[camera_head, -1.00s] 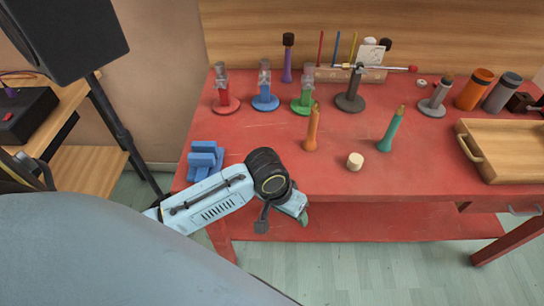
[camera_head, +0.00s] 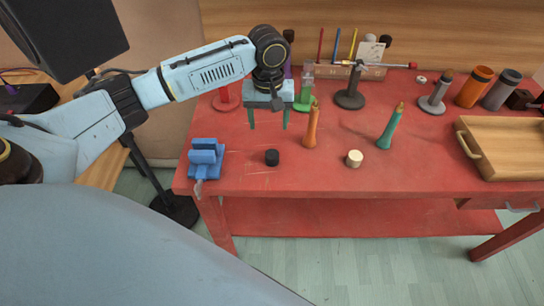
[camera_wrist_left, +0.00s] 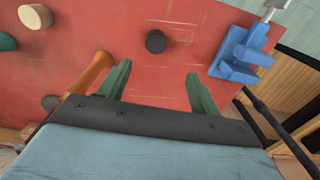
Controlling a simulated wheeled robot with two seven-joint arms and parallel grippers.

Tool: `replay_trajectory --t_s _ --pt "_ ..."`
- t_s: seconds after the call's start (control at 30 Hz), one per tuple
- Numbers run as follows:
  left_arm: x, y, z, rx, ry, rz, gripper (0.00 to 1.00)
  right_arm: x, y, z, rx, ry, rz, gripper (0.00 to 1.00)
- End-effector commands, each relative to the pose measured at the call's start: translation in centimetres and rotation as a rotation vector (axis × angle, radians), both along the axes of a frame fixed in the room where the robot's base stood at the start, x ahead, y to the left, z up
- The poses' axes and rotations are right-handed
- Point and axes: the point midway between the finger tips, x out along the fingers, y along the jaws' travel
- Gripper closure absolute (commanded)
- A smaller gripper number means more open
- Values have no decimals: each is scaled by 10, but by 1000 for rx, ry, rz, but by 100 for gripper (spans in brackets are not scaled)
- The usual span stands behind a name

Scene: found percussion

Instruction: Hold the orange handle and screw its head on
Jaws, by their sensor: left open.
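The orange handle (camera_head: 312,127) stands upright on the red table, its narrow tip up. It also shows in the left wrist view (camera_wrist_left: 92,72). A black cylindrical head (camera_head: 272,157) lies to its left, and a cream head (camera_head: 354,159) to its right. The black head (camera_wrist_left: 156,42) and cream head (camera_wrist_left: 35,16) also show in the left wrist view. I cannot tell which head belongs to the orange handle. My left gripper (camera_head: 269,125) is open and empty, fingers pointing down, left of the orange handle and behind the black head. My right gripper is out of view.
A teal handle (camera_head: 390,128) stands right of the cream head. A blue vise (camera_head: 205,160) sits at the table's left front edge. Several coloured stands line the back, some behind my arm. A wooden tray (camera_head: 497,174) takes the right side.

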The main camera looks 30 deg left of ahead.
Motion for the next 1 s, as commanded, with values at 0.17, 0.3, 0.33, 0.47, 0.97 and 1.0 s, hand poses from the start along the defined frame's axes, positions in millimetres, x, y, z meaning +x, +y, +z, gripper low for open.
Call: replay_trajectory --t_s 0.17,0.3,0.33,0.47,0.97,1.0 --pt "0 0 0 0 0 -1 36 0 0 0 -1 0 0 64" --pt "0 0 -3 0 0 -2 36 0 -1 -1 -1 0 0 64" --pt "0 0 -6 0 1 -2 36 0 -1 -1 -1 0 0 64" --pt "-1 -1 -28 1 3 -3 36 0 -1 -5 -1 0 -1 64" --pt "1 -1 -83 0 -2 -4 36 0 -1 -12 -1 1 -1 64" --pt "1 -1 -82 0 -2 -4 36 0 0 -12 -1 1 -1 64"
